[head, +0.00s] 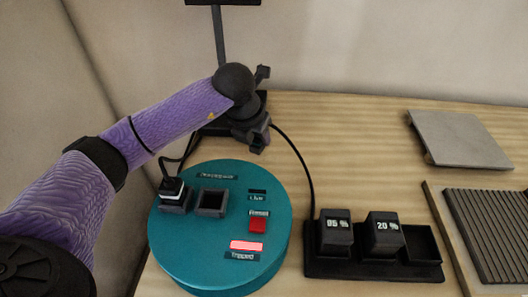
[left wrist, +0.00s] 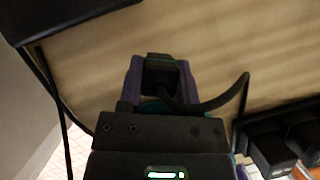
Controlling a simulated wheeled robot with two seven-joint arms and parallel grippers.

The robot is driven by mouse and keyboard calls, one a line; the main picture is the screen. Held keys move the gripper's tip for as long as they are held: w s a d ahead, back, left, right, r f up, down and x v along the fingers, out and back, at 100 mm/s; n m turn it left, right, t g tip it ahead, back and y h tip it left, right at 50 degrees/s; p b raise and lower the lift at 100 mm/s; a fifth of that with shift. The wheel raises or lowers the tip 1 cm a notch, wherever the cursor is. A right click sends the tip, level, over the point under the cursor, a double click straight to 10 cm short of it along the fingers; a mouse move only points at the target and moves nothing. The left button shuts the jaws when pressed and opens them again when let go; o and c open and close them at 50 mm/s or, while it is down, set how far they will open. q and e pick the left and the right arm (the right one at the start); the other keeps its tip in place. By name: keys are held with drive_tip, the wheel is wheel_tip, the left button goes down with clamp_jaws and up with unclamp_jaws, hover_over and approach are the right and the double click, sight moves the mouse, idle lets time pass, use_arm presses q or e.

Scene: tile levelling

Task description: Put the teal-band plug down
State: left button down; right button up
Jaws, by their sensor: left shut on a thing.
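My left gripper (head: 256,132) is over the table behind the teal round unit, near the foot of a black post. In the left wrist view the gripper (left wrist: 160,78) is shut on a black plug (left wrist: 160,62) with a dark cable curving off to the right. A little teal shows beneath the plug; its band is not clear. In the head view the gripper mostly hides the plug, and a cable runs from there down to the right. The teal round unit (head: 190,252) has a white-banded plug (head: 172,188) in its left socket and an empty-looking right socket (head: 212,202). My right gripper is out of view.
A black tray (head: 345,268) holds two blocks marked 95 % (head: 335,230) and 20 % (head: 383,235); its right slot is empty. A grey tile (head: 460,138) and a ribbed panel (head: 490,230) lie right. The black post (head: 221,40) stands behind my gripper. Bare table lies right of it.

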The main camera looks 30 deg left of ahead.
sight(257, 146)
use_arm(q)
wheel_tip(257, 146, down, 3)
drive_tip(key=shift+f+b, duration=0.1)
drive_tip(key=shift+b, duration=0.4)
drive_tip(key=shift+r, duration=0.2)
drive_tip(key=shift+f, duration=0.1)
drive_tip(key=shift+c, duration=1.4)
unclamp_jaws()
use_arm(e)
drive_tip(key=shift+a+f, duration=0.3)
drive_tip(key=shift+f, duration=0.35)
use_arm(q)
drive_tip(key=p+v, duration=0.5)
drive_tip(key=v, duration=0.7)
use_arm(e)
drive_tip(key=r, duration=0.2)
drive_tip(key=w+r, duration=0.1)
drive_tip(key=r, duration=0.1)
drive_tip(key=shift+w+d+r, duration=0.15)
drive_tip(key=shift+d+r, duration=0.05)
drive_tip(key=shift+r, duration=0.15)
